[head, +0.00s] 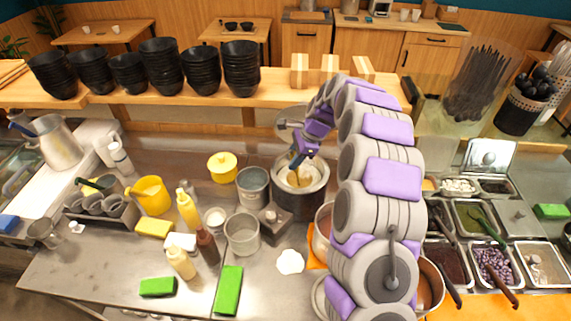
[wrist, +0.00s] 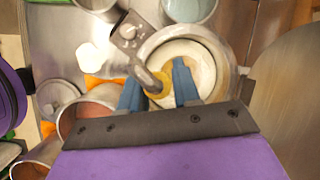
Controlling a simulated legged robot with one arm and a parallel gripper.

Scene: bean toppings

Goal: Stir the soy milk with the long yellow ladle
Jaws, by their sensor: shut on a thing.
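The pot of pale soy milk (head: 300,198) stands in the middle of the counter; its milk also shows in the wrist view (wrist: 205,65). My gripper (head: 302,158) is above the pot. In the wrist view its blue fingers (wrist: 156,88) are shut on the yellow ladle (wrist: 158,84). In the head view the yellow ladle (head: 295,178) reaches down into the pot. Its lower end is hard to make out, and my arm hides part of the area to the right.
Another pot (wrist: 90,118) sits close by. Stacked black bowls (head: 241,68) line the back shelf. Topping trays (head: 495,265) lie at the right.

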